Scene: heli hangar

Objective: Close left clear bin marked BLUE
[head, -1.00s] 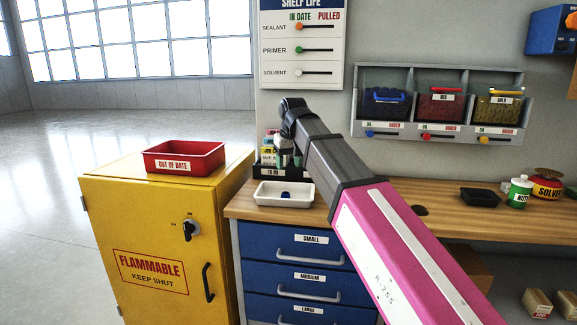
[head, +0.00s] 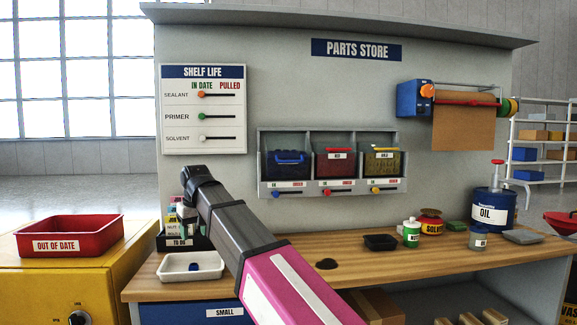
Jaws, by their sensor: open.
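The left clear bin (head: 289,170) sits in the left bay of the grey wall rack (head: 261,160) in the head view. My gripper itself does not show.
A red bin (head: 336,168) and a gold bin (head: 384,165) fill the other bays. The wooden bench (head: 370,265) below holds a white tray (head: 192,266), a black tray (head: 380,242), bottles and an oil can (head: 493,208). A yellow cabinet (head: 40,285) stands left.

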